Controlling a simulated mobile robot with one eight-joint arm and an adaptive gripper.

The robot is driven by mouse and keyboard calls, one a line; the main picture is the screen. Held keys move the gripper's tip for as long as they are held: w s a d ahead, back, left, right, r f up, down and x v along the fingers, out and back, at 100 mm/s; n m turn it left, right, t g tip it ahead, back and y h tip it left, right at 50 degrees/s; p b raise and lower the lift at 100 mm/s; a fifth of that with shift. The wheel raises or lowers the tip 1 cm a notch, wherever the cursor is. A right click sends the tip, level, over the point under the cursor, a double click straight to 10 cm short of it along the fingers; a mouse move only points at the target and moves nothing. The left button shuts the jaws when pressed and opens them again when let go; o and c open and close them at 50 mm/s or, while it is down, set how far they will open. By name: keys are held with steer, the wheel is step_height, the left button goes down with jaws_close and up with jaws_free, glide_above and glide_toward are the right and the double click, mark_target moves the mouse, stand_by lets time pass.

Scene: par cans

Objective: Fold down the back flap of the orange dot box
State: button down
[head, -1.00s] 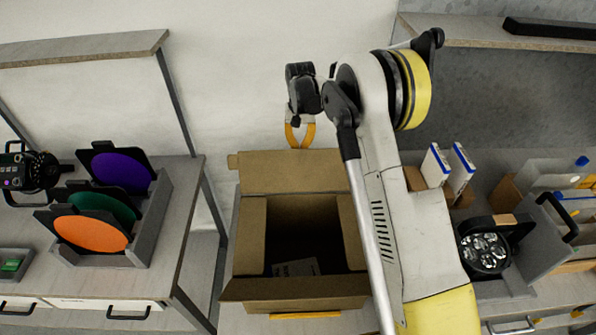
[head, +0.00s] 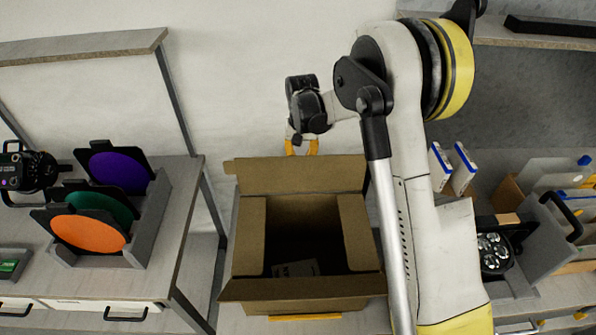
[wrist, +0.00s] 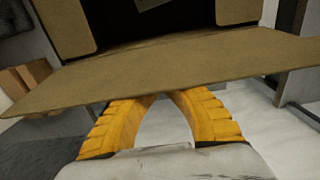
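The open cardboard box (head: 306,303) stands in the middle of the head view; I see no orange dot on it. Its back flap (head: 300,176) stands raised along the far edge. In the wrist view the flap (wrist: 170,70) crosses the picture as a wide brown band. My gripper (head: 301,148) is behind the back flap, on its wall side. Its yellow fingers (wrist: 165,97) curve together, apparently shut and empty, with their tips hidden at the flap's edge. Whether they touch it I cannot tell. The left flap (head: 249,236) and right flap (head: 357,232) flank the opening.
A pale label (head: 296,268) lies inside the dark box. On the left table, a grey rack (head: 152,235) holds orange, green and purple discs. A black multi-lens lamp (head: 493,253) stands to the right. A pale wall is behind the box.

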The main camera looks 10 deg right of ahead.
steer(key=s+a+b, duration=0.1)
steer(key=s+a, duration=0.1)
steer(key=s, duration=1.1)
steer(key=shift+a, duration=0.3)
steer(key=shift+f+b, duration=0.15)
steer(key=shift+b, duration=0.25)
step_height(320, 180, down, 7)
steer(key=b, duration=0.6)
stand_by(0.8)
step_height(320, 180, up, 12)
steer(key=p, duration=0.8)
stand_by(0.4)
